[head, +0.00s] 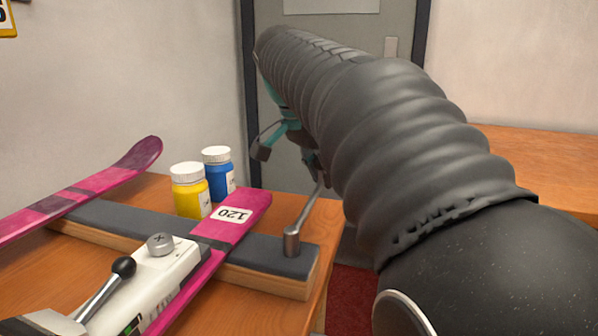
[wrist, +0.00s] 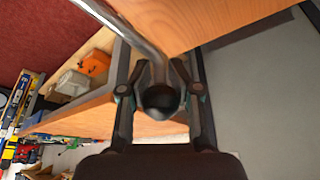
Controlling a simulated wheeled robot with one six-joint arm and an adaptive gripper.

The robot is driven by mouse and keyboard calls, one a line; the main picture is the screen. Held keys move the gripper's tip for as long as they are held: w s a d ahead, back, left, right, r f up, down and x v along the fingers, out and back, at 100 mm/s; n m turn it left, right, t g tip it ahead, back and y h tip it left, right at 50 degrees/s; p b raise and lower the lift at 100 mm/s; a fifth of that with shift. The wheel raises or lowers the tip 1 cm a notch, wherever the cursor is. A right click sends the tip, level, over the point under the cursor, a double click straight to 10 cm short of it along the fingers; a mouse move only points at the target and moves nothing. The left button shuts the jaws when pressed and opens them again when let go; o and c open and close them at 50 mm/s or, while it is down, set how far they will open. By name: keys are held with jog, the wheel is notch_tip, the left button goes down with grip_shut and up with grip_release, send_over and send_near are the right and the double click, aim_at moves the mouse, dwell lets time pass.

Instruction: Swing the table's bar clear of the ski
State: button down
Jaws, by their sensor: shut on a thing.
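The pink ski (head: 228,224) with a white "120" label lies across a grey-topped wooden support on the table (head: 300,205). The metal bar (head: 305,215) rises at a slant from a round post near the support's right end. It points up and away from the ski and does not cross it. My gripper (head: 311,161) is at the bar's upper end, partly hidden by my arm. In the wrist view my gripper (wrist: 160,88) is shut on the bar's black knob (wrist: 161,102), and the bar (wrist: 125,22) runs to the upper left.
A white binding (head: 150,280) with a black-knobbed lever (head: 110,282) sits on the ski. Yellow (head: 190,192) and blue (head: 218,172) jars stand behind the support. Another pink ski end (head: 90,190) rises at left. A grey door (head: 330,60) stands behind.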

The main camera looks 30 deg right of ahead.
jog(key=shift+s+r, duration=0.1)
jog(key=shift+r, duration=0.15)
jog(key=c, duration=1)
grip_release()
jog(key=shift+s, duration=0.15)
jog(key=shift+o, duration=0.2)
jog(key=shift+f, duration=0.1)
jog(key=v, duration=1.2)
